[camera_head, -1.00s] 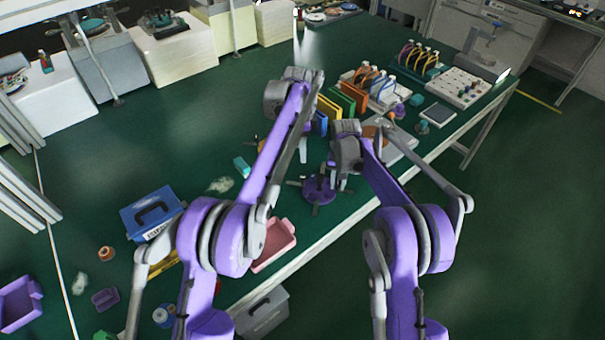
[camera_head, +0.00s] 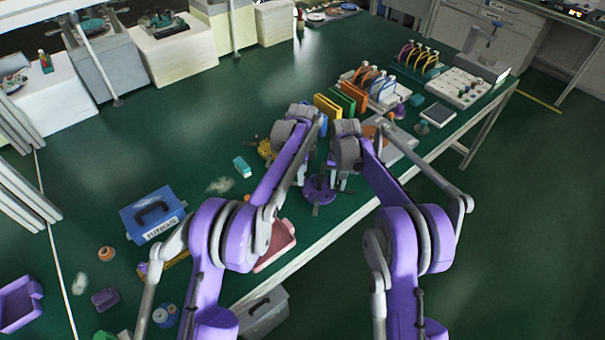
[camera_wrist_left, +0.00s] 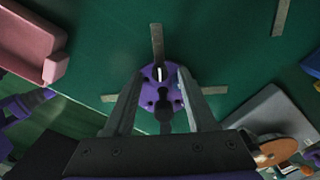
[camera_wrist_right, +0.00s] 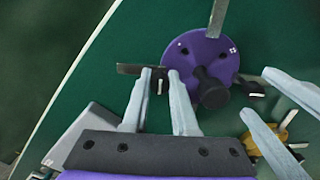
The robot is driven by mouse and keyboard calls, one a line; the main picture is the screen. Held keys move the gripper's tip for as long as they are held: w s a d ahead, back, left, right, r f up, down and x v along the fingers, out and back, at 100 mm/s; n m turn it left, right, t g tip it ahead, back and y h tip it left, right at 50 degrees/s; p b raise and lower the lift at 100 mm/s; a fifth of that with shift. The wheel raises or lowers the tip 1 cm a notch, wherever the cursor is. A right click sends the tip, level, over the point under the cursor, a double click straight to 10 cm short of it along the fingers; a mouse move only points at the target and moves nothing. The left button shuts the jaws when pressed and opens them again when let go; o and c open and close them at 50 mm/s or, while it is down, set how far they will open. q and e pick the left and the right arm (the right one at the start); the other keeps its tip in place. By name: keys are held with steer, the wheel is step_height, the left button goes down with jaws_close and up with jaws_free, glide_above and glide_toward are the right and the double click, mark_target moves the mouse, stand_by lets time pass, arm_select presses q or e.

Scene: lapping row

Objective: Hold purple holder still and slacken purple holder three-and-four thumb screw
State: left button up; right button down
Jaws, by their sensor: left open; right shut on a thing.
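The purple holder (camera_head: 319,190) is a round purple disc with flat strip arms, near the table's front edge. In the right wrist view, the holder (camera_wrist_right: 190,48) has a black knob (camera_wrist_right: 211,92) at its lower side. My right gripper (camera_wrist_right: 159,74) is shut on a dark strip arm of the holder, left of the disc. My left gripper (camera_wrist_left: 158,78) is open, its fingers spread either side of the holder (camera_wrist_left: 158,73) and the black knob (camera_wrist_left: 164,112) in the left wrist view. Whether it touches is unclear. Which screw is three-and-four cannot be told.
A pink tray (camera_head: 279,243) lies left of the holder, and a yellow object (camera_head: 265,149) lies behind it. A grey plate with a copper disc (camera_wrist_left: 275,151) is close by on the right. Coloured boards (camera_head: 342,101) and racks stand farther back.

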arm_select(q)
steer(key=shift+f, duration=0.45)
steer(key=shift+c, duration=0.2)
jaws_close()
